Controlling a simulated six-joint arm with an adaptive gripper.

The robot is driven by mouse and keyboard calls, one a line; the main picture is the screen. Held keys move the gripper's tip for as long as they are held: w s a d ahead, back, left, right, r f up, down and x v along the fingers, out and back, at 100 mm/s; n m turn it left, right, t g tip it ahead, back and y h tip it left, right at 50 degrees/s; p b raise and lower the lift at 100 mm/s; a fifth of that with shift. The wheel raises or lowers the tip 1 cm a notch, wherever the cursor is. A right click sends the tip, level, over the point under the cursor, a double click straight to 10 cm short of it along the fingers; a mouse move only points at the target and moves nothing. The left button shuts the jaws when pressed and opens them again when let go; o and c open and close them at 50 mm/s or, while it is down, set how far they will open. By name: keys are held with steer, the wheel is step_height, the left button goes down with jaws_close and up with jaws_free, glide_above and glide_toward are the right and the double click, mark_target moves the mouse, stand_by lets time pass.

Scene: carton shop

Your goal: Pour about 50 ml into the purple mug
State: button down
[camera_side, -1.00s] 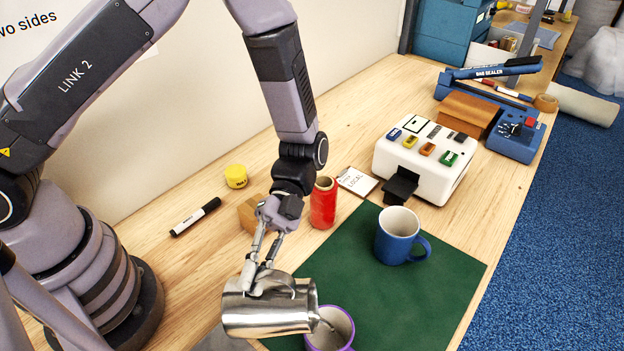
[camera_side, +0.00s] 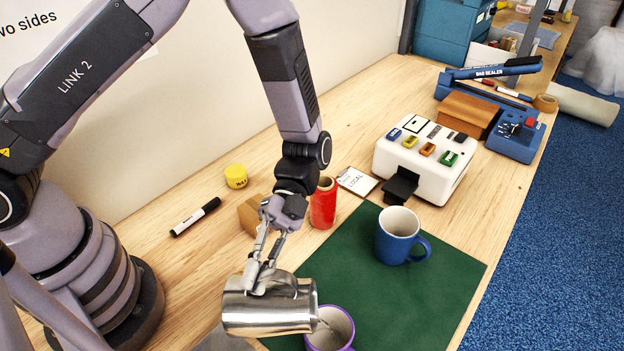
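My gripper (camera_side: 260,284) is shut on the handle of a shiny steel jug (camera_side: 268,315). The jug is tipped well over to the right, nearly on its side, with its mouth toward the purple mug (camera_side: 335,343). The mug stands upright at the bottom edge of the picture, partly cut off, its rim purple and its inside pale. A thin stream seems to run from the jug's lip into the mug. The liquid level in the mug cannot be made out. A blue mug (camera_side: 391,240) stands upright on the green mat (camera_side: 445,285).
A red spool (camera_side: 323,205) and a wooden block (camera_side: 249,214) stand close behind my gripper. A white label machine (camera_side: 425,165) and a blue bag sealer (camera_side: 520,138) stand further back. A marker (camera_side: 195,217) and yellow tub (camera_side: 236,176) lie left.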

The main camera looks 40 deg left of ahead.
mark_target(233, 287)
steer(key=shift+w+d+r+n+p, duration=0.2)
steer(key=shift+d+r+n+p, duration=0.1)
steer(key=shift+d+r+n, duration=0.1)
stand_by(1.4)
steer(key=a, duration=0.1)
steer(key=s+a+f+m, duration=0.2)
steer(key=shift+s+a+t+h, duration=0.25)
steer(key=shift+a+t+h, duration=0.05)
steer(key=s+a+f+m+t+h+b, duration=0.1)
steer(key=s+a+f+m+t+h, duration=0.2)
steer(key=m, duration=0.7)
steer(key=shift+s+a+f+m+t+h, duration=0.35)
steer(key=shift+s+a+f+h, duration=0.65)
steer(key=shift+a+f, duration=1)
